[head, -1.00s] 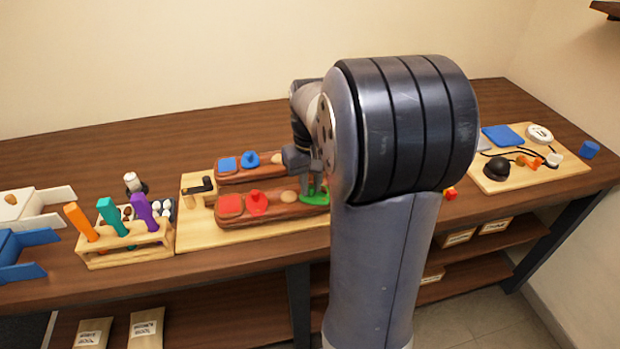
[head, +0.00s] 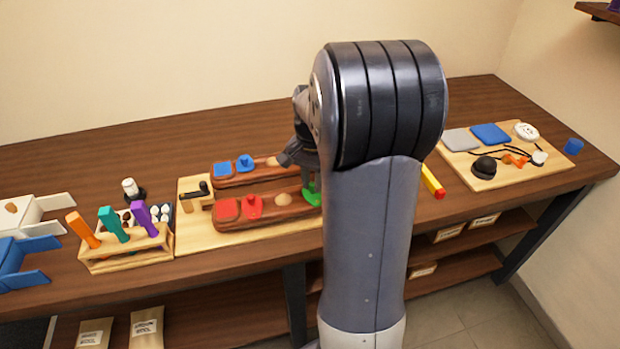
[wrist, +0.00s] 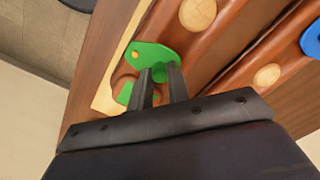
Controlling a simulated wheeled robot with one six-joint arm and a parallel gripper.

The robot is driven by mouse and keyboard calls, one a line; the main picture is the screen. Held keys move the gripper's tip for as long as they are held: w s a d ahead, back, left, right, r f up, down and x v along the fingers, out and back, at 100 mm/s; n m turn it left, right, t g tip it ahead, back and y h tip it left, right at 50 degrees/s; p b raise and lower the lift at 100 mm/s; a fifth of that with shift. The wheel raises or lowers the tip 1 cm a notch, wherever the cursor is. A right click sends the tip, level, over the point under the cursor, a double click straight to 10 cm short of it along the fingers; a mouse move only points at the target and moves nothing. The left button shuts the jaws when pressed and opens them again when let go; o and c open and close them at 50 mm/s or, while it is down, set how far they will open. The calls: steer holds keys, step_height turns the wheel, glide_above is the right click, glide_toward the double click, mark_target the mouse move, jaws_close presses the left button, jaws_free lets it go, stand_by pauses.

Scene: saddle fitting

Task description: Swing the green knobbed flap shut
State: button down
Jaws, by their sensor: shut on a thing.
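My gripper (wrist: 159,73) is shut on the flap's green knob, with one dark finger on each side.
The front block also bears a red square and a red knobbed flap (head: 253,207). A second block behind has a blue flap (head: 245,164). A tool rack (head: 125,250) stands left, and a red-yellow bar (head: 432,182) lies right of my arm.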

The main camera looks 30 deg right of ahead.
steer(key=shift+d+m, duration=0.15)
steer(key=shift+m, duration=0.35)
steer(key=c, duration=1.3)
jaws_free()
steer(key=shift+c, duration=0.2)
steer(key=shift+r, duration=0.1)
step_height(320, 180, up, 11)
steer(key=shift+f, duration=0.2)
steer(key=shift+s, duration=0.1)
